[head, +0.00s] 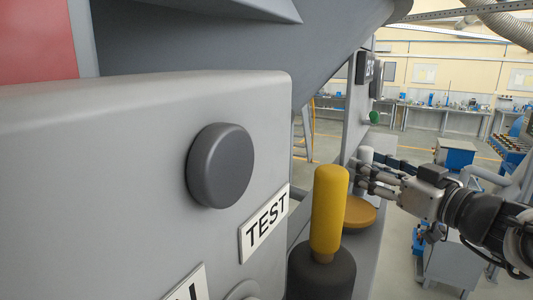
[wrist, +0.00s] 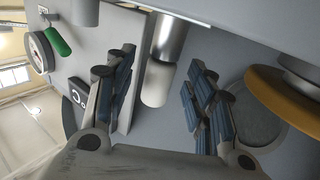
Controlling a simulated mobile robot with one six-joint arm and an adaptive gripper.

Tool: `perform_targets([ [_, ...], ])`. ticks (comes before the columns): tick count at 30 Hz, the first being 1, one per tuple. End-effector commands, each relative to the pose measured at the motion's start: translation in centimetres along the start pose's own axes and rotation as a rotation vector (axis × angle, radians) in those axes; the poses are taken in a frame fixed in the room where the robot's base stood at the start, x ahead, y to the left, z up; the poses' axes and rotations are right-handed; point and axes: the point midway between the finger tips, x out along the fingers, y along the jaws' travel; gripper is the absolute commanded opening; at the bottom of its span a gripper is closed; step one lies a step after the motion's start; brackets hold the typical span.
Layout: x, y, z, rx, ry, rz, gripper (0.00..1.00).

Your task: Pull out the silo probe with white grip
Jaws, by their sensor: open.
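The white grip of the silo probe (head: 365,154) shows in the head view just beyond my gripper (head: 366,176), partly hidden by the fingers. In the wrist view the white grip (wrist: 157,84) is a pale cylinder below a shiny metal cylinder (wrist: 174,38). It lies between the two spread fingers of my gripper (wrist: 162,75), with a visible gap on each side. My gripper is open and holds nothing. Whether the fingers are level with the grip in depth, I cannot tell.
A yellow grip (head: 328,210) on a dark base stands in the foreground. A round orange-yellow disc (head: 350,212) is near my gripper and also shows in the wrist view (wrist: 282,98). A grey panel (head: 120,170) with a dark knob fills the left. A green knob (wrist: 57,40) is at upper left.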

Motion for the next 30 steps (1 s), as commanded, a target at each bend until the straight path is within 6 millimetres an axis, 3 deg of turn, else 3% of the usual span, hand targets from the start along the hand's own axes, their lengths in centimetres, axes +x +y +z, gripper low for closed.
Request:
perform_targets([
  [6, 2.0, 0.0, -0.1, 0.001, 0.000, -0.001, 0.50],
  [16, 2.2, 0.0, 0.0, 0.000, 0.000, 0.001, 0.50],
  [30, 2.2, 0.0, 0.0, 0.000, 0.000, 0.001, 0.18],
])
